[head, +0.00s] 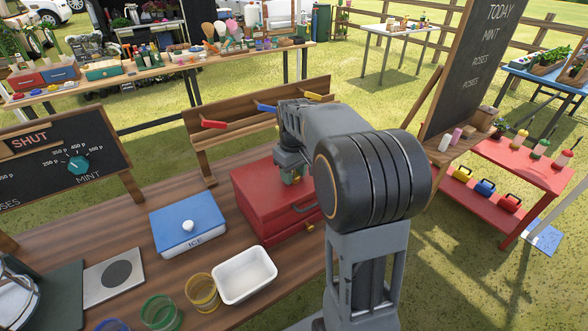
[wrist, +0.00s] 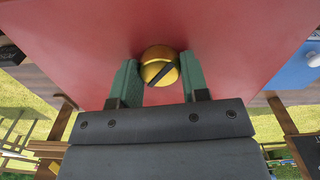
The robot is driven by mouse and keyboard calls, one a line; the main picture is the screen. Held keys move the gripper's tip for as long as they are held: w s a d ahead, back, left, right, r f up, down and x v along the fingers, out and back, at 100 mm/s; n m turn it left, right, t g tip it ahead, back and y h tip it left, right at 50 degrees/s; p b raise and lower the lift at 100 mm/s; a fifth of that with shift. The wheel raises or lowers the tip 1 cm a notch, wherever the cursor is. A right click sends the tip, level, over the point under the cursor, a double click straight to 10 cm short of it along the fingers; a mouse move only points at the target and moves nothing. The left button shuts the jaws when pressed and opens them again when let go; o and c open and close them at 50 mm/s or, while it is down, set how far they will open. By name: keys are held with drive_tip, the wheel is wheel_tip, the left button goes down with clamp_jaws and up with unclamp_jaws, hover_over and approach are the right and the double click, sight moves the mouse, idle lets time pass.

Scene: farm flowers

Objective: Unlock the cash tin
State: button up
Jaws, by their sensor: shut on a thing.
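The cash tin (head: 258,184) is a red box on the wooden table, with a dark handle on its near side. Its red top fills much of the wrist view (wrist: 70,40). A round brass lock knob (wrist: 160,53) with a dark slot across it sits on that red face. The slot runs diagonally in the wrist view. My gripper (wrist: 158,72) is shut on the brass knob, one green finger on each side. In the head view my gripper (head: 292,172) is low over the tin's top, partly hidden by my arm.
A blue-lidded ICE box (head: 172,232) stands left of the tin. A white tray (head: 258,282) and coloured glass jars are in front. A wooden rack (head: 230,137) with coloured handles stands behind. A chalkboard (head: 475,70) rises to the right.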

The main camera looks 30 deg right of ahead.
drive_tip(key=m+p, duration=0.1)
drive_tip(key=m, duration=0.4)
drive_tip(key=shift+r+m+p, duration=0.1)
drive_tip(key=shift+m+p, duration=0.2)
drive_tip(key=m+p, duration=0.1)
drive_tip(key=m, duration=0.3)
drive_tip(key=shift+m, duration=0.3)
drive_tip(key=o, duration=0.9)
wheel_tip(320, 180, up, 14)
drive_tip(key=shift+f+p, duration=0.15)
drive_tip(key=shift+p, duration=0.35)
idle(0.4)
